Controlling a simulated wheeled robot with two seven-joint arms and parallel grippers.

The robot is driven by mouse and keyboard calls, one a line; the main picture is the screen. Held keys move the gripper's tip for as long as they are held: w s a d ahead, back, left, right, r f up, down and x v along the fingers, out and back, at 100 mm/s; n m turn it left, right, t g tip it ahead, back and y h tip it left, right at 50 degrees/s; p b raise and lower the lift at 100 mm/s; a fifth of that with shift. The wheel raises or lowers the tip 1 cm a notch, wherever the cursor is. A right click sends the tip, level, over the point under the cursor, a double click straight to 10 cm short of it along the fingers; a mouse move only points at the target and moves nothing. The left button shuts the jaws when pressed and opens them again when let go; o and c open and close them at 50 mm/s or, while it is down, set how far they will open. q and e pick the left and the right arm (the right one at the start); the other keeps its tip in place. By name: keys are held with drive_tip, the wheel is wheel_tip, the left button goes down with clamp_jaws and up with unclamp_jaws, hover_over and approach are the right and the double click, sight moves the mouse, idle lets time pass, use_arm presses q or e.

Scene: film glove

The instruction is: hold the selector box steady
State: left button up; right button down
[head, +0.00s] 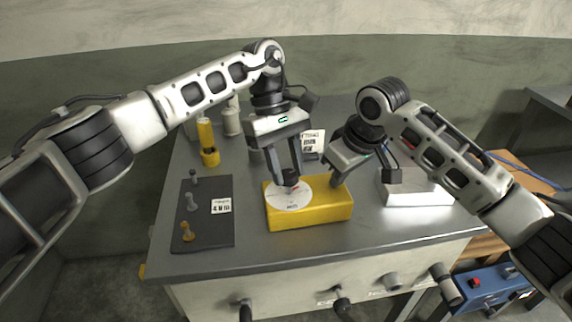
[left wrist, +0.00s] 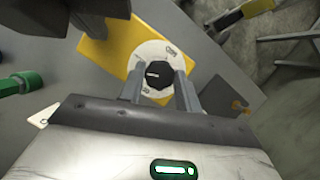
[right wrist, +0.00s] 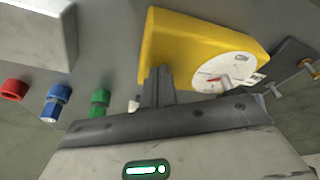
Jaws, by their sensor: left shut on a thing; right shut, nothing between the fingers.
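The selector box is a yellow block (head: 315,215) on the grey bench top, with a white round dial (head: 290,202) on its top. My left gripper (head: 289,182) reaches down over the dial. In the left wrist view its fingers are shut on the black knob (left wrist: 158,75) at the dial's middle. My right gripper (head: 336,182) is shut and empty at the right end of the box. In the right wrist view its fingertips (right wrist: 158,75) overlap the edge of the yellow box (right wrist: 195,42); whether they touch it is unclear.
A dark panel (head: 206,234) with several small levers lies left of the box. A yellow bottle-like thing (head: 207,140) stands behind it. A pale block (head: 420,190) sits to the right. Red (right wrist: 13,90), blue (right wrist: 56,98) and green caps show in the right wrist view.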

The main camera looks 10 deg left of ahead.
sight(288, 172)
use_arm(q)
drive_tip(key=m+y, duration=0.1)
drive_tip(key=m, duration=0.3)
drive_tip(key=shift+d+m+g, duration=0.15)
drive_tip(key=shift+m+g, duration=0.15)
drive_tip(key=shift+g, duration=0.1)
use_arm(e)
drive_tip(key=shift+s+d+f, duration=0.1)
drive_tip(key=shift+f, duration=0.3)
use_arm(q)
drive_tip(key=shift+y, duration=0.3)
drive_tip(key=o, duration=1)
drive_tip(key=shift+c, duration=0.2)
wheel_tip(288, 172, up, 10)
drive_tip(key=shift+r, duration=0.1)
use_arm(e)
drive_tip(key=shift+r, duration=0.1)
